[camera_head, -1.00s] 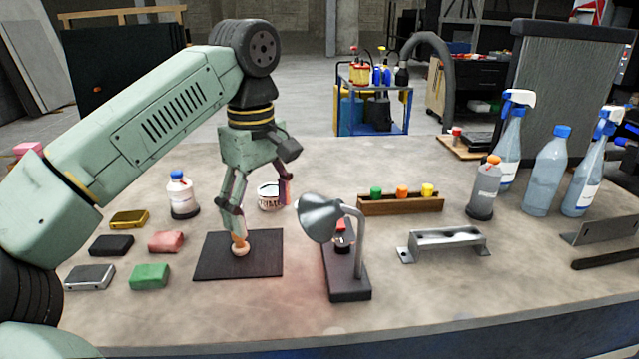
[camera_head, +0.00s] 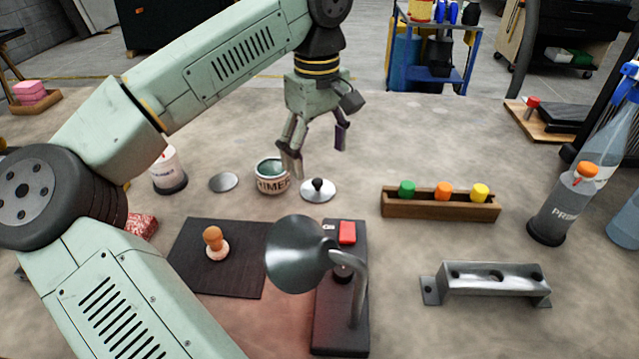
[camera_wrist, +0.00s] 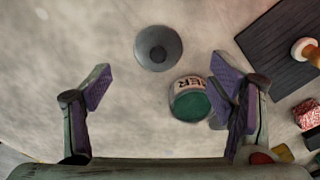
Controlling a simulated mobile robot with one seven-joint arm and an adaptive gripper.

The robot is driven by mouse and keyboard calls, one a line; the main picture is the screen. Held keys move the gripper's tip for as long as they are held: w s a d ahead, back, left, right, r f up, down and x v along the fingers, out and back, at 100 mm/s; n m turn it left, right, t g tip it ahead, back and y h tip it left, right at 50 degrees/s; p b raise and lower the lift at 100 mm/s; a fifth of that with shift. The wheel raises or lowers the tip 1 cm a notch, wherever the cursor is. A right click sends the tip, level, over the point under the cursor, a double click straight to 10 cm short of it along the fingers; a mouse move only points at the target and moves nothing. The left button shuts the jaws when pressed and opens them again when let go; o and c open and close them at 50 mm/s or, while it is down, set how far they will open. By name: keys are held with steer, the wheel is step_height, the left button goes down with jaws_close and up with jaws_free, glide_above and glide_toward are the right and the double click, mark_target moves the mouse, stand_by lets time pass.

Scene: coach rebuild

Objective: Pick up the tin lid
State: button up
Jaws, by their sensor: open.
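A plain flat grey disc, likely the tin lid (camera_head: 223,181), lies on the bench left of an open primer tin (camera_head: 272,175) with green inside. A second pale disc with a dark knob (camera_head: 318,189) lies right of the tin, below my gripper. My gripper (camera_head: 316,156) is open and empty above the bench, one finger overlapping the tin's right edge in the head view. In the wrist view, the knobbed disc (camera_wrist: 158,48) lies ahead between the finger lines. The tin (camera_wrist: 190,103) is beside the right finger, which mostly hides the flat disc.
A dark mat (camera_head: 190,265) with a wooden stamp (camera_head: 215,243) and a lamp (camera_head: 298,252) stand nearer. A wooden rack (camera_head: 440,208) with coloured caps, a metal bracket (camera_head: 490,282) and bottles (camera_head: 563,205) are at right. Bench behind the rack is clear.

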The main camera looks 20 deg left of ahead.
mark_target(317, 181)
step_height(317, 181, down, 6)
steer(key=shift+w+f+p, duration=0.15)
steer(key=shift+f+p, duration=0.1)
steer(key=shift+p, duration=0.75)
steer(key=shift+c, duration=0.2)
steer(key=c, duration=1.2)
